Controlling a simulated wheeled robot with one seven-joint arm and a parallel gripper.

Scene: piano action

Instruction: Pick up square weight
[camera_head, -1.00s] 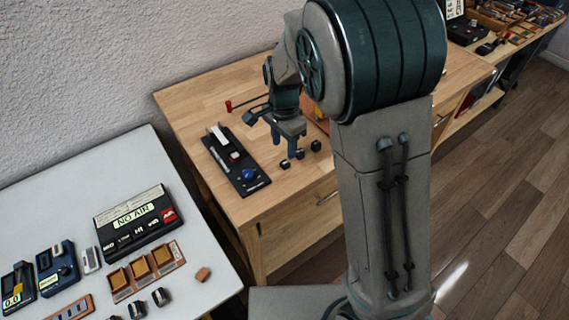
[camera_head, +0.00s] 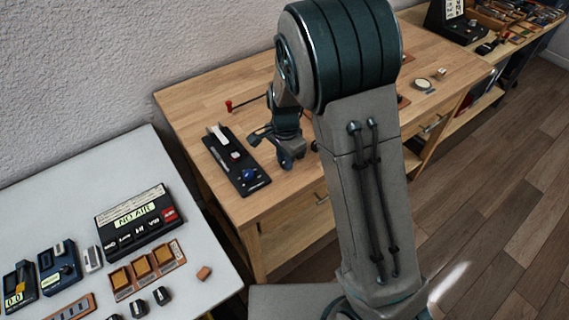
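My gripper (camera_head: 290,161) is low over the wooden desk, just right of the black instrument board. It covers the spot where small dark weights stood, and my arm hides part of that area. A small dark piece (camera_head: 315,146) shows at the right edge of my gripper; it is too small to tell whether it is the square weight. I cannot tell whether the fingers are open or shut, or whether they touch a weight.
The black board (camera_head: 236,160) with a blue knob lies close left of my gripper. A thin rod with a red end (camera_head: 229,105) lies behind. The wooden desk (camera_head: 190,98) is clear at the back left. A white table (camera_head: 60,200) with several devices stands at the left.

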